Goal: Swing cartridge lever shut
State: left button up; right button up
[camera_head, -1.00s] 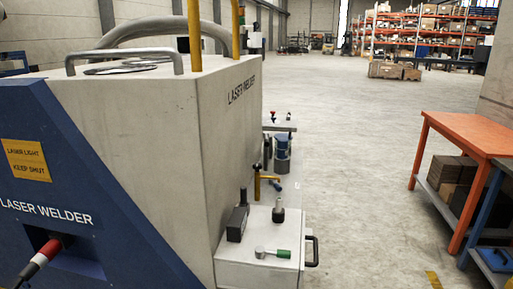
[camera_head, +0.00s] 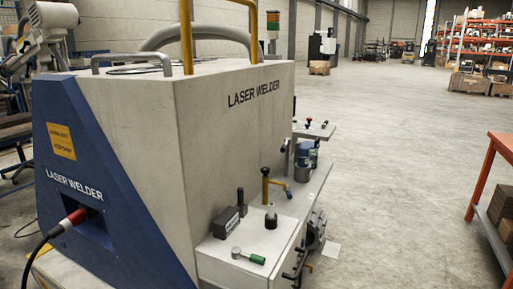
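A small lever-like part with a round metal head and a green grip (camera_head: 257,259) lies on the pale bench top (camera_head: 216,251) beside the laser welder. I cannot tell whether it is the cartridge lever. Small black handles (camera_head: 297,265) show at the bench's front edge, partly cut off by the lower part of the view. Neither gripper is in view.
The large laser welder (camera_head: 235,140) fills the left and centre. A dark block (camera_head: 227,222) and a black knob (camera_head: 271,218) stand on the bench. An orange table (camera_head: 490,165) is at the right edge. Open floor (camera_head: 400,190) lies between.

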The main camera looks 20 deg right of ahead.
aim_at(287, 140)
jog(key=i+l+u, duration=0.15)
jog(key=l+u, duration=0.15)
jog(key=l, duration=0.2)
jog(key=i+l+u, duration=0.25)
jog(key=l, duration=0.25)
jog(key=l+u, duration=0.3)
jog(key=l, duration=0.2)
jog(key=i+l, duration=0.1)
jog(key=l, duration=0.3)
jog(key=u, duration=0.05)
